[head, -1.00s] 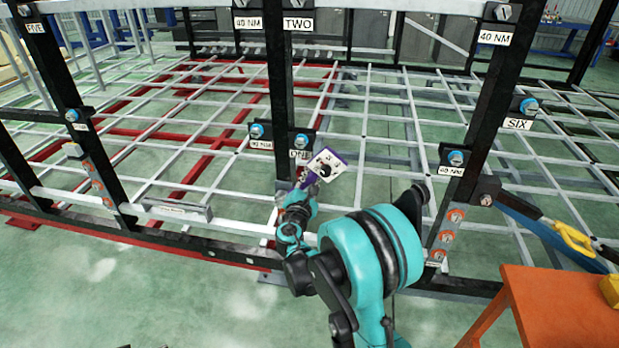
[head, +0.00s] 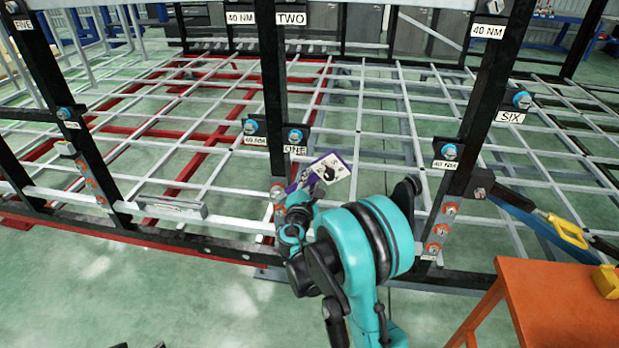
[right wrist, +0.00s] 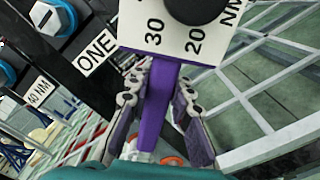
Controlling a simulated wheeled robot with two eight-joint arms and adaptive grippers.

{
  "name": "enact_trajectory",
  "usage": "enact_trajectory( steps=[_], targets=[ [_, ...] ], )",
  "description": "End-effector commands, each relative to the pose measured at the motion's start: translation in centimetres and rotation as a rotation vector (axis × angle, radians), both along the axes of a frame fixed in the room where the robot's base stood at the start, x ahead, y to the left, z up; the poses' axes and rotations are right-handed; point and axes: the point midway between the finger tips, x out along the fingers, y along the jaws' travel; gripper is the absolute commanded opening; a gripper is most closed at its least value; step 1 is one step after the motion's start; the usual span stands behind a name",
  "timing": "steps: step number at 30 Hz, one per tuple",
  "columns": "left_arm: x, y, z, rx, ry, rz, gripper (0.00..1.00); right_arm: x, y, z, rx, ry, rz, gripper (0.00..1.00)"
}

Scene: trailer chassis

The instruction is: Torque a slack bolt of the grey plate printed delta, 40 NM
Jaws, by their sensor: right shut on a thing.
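My right gripper (head: 303,192) is shut on the purple handle of a torque tool (head: 327,168). In the right wrist view the gripper (right wrist: 162,85) has a finger on either side of the purple handle (right wrist: 163,100). The tool's white dial face (right wrist: 170,40) shows 20, 30 and NM. The tool is in front of the middle black post, below the ONE label (head: 295,150). A grey plate (head: 174,206) lies on the low rail to the left; its print is too small to read. Small dark shapes at the bottom edge may be my left gripper (head: 140,346).
Blue-headed bolts (head: 295,136) sit on the black posts. Orange-ringed bolts (head: 441,229) line a grey strip on the right post, and others are on the left post (head: 91,183). An orange table (head: 560,310) stands at lower right. Green floor (head: 170,305) is open in front.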

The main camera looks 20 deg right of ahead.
Motion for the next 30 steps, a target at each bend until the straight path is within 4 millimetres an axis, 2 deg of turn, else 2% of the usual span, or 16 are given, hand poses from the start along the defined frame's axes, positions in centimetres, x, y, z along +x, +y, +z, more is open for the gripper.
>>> enact_trajectory(
  steps=[17,30],
  targets=[
    [0.00,0.00,0.01,0.000,0.000,0.000,0.40,-0.39,-0.62,-0.96,0.065,-0.044,-0.001,0.00],
    [0.00,0.00,0.16,0.000,0.000,0.000,0.40,-0.24,-0.35,-0.58,0.043,-0.029,0.000,0.00]
  ],
)
